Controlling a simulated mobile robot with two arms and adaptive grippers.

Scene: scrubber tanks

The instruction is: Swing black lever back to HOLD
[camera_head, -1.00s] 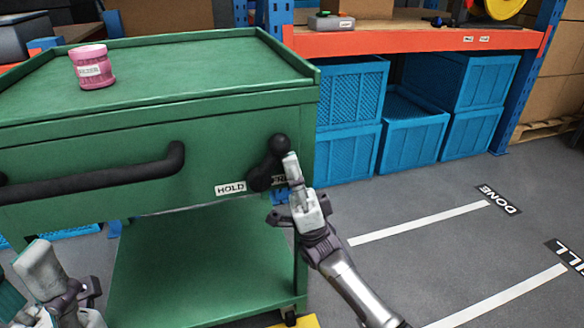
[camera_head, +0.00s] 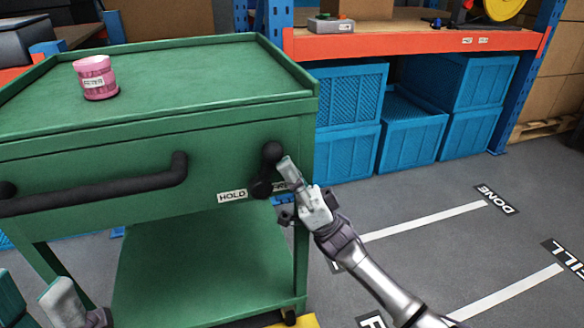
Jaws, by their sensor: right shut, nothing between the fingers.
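The black lever (camera_head: 271,160) is on the right end of the green cart's front. Its round knob is at the top, leaning slightly right of its pivot. A white HOLD label (camera_head: 232,195) is left of the pivot. A second label right of the pivot is mostly hidden by my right gripper. My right gripper (camera_head: 286,165) is shut and empty. Its fingertips are at the lever's right side, just below the knob; I cannot tell whether they touch it. My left gripper (camera_head: 58,292) is at the lower left, partly cut off, its jaws unclear.
The green cart (camera_head: 200,75) carries a pink container (camera_head: 95,78) and has a long black handle (camera_head: 100,192) left of the lever. Blue crates (camera_head: 345,115) stand under an orange shelf (camera_head: 410,42) behind. Grey floor with white lines (camera_head: 425,222) is open on the right.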

